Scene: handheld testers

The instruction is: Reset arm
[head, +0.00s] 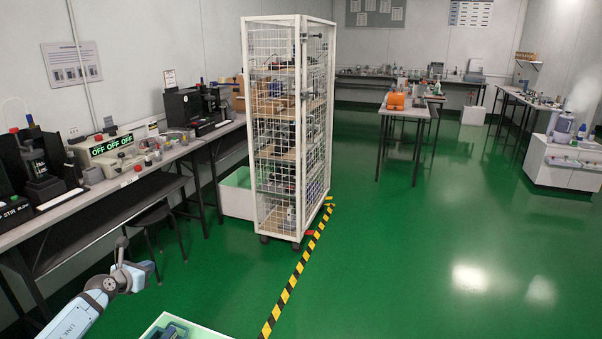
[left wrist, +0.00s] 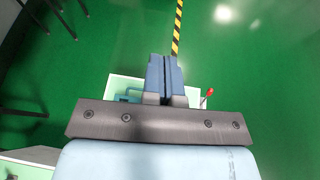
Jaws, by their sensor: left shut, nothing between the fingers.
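My left arm comes in at the lower left of the head view, with its gripper (head: 121,243) raised above the green floor, in front of the left workbench. In the left wrist view, the two blue-grey fingers of the left gripper (left wrist: 165,72) are pressed together with nothing between them. My right arm and gripper are in neither view.
A long workbench (head: 60,213) with testers runs along the left wall. A white mesh cage (head: 290,130) stands beyond. Open floor (head: 430,250) lies to the right.

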